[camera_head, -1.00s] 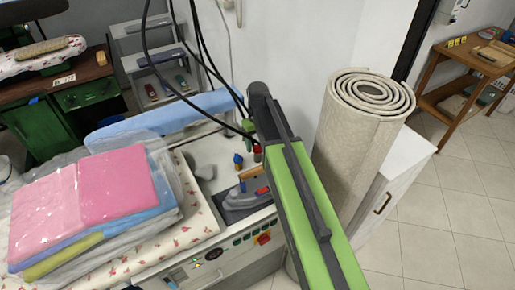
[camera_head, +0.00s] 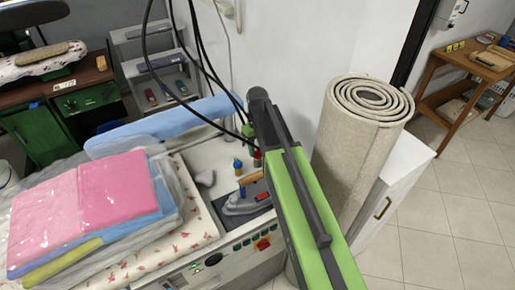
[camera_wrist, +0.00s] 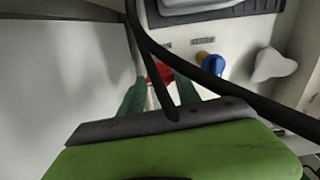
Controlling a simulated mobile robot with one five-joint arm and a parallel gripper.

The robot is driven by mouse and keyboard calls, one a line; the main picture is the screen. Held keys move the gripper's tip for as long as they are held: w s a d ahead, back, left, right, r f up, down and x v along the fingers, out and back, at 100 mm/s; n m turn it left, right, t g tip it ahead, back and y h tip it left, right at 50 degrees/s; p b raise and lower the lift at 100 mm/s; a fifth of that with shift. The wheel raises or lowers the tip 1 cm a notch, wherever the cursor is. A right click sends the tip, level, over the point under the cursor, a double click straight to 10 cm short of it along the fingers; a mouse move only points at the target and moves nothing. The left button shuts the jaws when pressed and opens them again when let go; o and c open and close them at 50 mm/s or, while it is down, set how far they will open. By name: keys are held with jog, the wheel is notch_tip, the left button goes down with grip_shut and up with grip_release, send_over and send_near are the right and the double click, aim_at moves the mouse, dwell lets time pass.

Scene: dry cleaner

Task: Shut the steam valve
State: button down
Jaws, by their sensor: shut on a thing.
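A red valve knob (camera_wrist: 160,73) stands on the pale panel in the wrist view, partly hidden by a black cable. It also shows as a small red shape in the head view (camera_head: 257,158). My gripper (camera_wrist: 161,86) has its two green fingers on either side of the red knob and is shut on it. A blue knob (camera_wrist: 211,66) on a brass-coloured fitting stands apart, to the right of the red one. It shows in the head view (camera_head: 238,164) too. I cannot read the small labels beside the knobs.
Black cables (camera_head: 206,55) hang across the work area. An iron (camera_head: 243,204) rests on the machine top near the knobs. Bagged folded laundry (camera_head: 85,210) lies at left. A rolled carpet (camera_head: 350,150) stands close to the right of my arm.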

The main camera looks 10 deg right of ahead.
jog(key=n, duration=0.8)
jog(key=shift+n, duration=0.3)
jog(key=n, duration=0.4)
jog(key=shift+n, duration=2.2)
jog(key=c, duration=0.9)
grip_release()
jog(key=shift+o, duration=0.2)
